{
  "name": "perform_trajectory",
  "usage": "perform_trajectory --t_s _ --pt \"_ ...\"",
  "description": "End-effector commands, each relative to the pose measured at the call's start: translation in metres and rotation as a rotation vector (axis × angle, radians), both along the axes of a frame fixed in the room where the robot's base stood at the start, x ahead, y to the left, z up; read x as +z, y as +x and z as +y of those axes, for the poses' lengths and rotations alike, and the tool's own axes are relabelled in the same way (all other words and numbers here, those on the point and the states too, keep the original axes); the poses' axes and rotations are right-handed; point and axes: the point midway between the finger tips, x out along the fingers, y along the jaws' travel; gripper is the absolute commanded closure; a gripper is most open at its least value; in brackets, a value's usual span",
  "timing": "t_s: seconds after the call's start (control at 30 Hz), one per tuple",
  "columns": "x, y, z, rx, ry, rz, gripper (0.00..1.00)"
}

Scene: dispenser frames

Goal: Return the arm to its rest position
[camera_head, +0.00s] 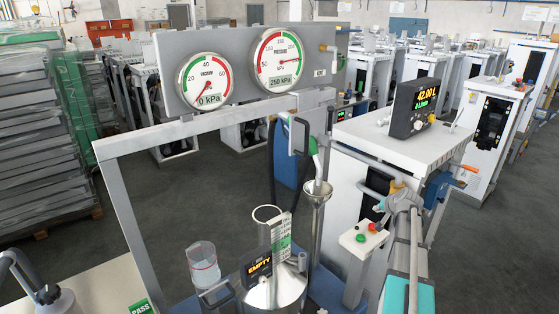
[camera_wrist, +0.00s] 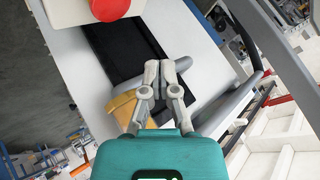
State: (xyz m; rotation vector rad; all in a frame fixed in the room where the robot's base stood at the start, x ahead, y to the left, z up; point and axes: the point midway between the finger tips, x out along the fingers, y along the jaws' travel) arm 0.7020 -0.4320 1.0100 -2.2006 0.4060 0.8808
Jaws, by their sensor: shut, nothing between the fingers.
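My gripper (camera_wrist: 160,75) shows in the wrist view with its two grey fingers together and nothing between them. Its fingertips are in front of a black panel on a white cabinet face (camera_wrist: 85,80). A yellow-orange part (camera_wrist: 122,108) is just left of the fingers; I cannot tell whether they touch it. In the head view my pale arm is at the lower right, beside the white dispenser cabinet (camera_head: 410,140). I cannot make out the fingertips there.
A round red part (camera_wrist: 108,8) is above the fingers. A grey tube (camera_wrist: 228,105) is to their right. In the head view, a grey gauge frame (camera_head: 200,125), a metal vessel marked EMPTY (camera_head: 275,292) and a clear beaker (camera_head: 203,265) stand left of my arm. Open floor (camera_head: 60,265) is at the left.

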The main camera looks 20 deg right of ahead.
Motion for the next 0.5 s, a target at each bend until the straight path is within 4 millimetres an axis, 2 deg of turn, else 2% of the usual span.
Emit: perform_trajectory --t_s 0.13,0.27,0.37,0.5 --pt "-0.001 0.000 0.004 0.007 0.000 0.004 1.00" --pt "-0.003 0.001 0.021 0.032 -0.001 0.023 1.00" --pt "-0.007 0.002 0.044 0.070 -0.006 0.053 1.00" --pt "-0.014 0.001 0.090 0.144 -0.015 0.111 1.00"
